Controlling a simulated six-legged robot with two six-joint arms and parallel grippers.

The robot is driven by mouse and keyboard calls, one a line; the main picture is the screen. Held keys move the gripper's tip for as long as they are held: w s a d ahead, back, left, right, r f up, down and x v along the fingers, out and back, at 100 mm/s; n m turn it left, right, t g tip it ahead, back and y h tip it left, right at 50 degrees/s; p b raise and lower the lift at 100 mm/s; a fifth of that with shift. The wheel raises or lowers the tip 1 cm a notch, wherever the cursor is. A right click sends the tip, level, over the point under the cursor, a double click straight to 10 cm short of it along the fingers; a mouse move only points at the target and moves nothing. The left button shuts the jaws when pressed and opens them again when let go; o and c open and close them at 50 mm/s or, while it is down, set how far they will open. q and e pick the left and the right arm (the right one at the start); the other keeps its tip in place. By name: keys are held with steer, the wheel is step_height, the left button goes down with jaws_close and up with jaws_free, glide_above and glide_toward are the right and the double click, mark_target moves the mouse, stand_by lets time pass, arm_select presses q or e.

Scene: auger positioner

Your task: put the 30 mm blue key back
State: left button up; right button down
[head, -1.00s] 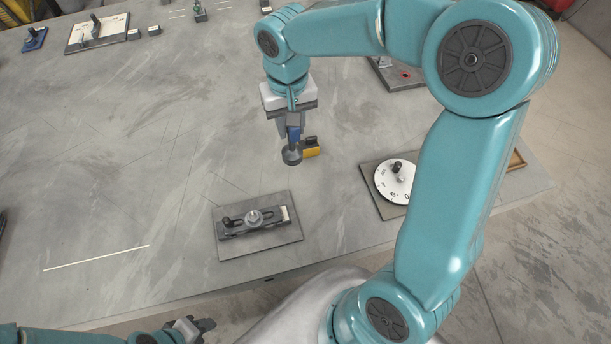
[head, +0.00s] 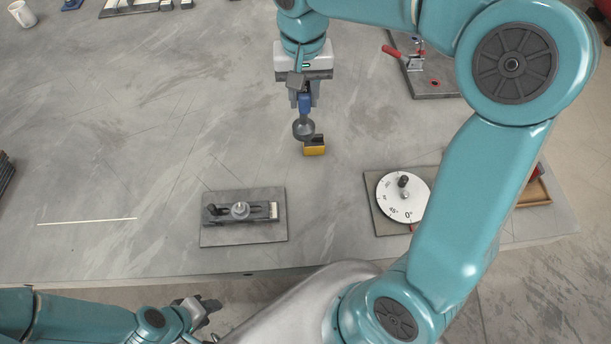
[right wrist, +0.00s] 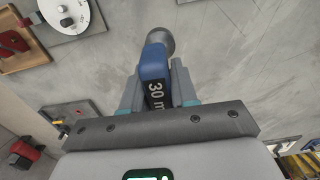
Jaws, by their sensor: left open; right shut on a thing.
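The blue key (head: 304,103) is in my right gripper (head: 305,98), which is shut on it above the table. Its dark round end (head: 303,128) points down. In the right wrist view the blue key (right wrist: 154,62) shows a dark label reading "30 m", the rest hidden, and lies between the fingers of the right gripper (right wrist: 158,85). My left gripper (head: 205,306) is open and empty at the near table edge.
A slotted fixture on a grey plate (head: 270,233) stands near the front edge. A white dial (head: 410,190) is to the right, partly behind my right arm. A red-handled clamp (head: 408,58) stands farther back.

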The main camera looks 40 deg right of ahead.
steer(key=shift+a+f+b, duration=0.1)
steer(key=shift+f+b, duration=0.1)
steer(key=shift+b, duration=0.15)
step_height(320, 180, down, 20)
steer(key=shift+w+a+r+p, duration=0.15)
steer(key=shift+a+p, duration=0.05)
steer(key=shift+p, duration=0.15)
steer(key=c, duration=0.9)
jaws_free()
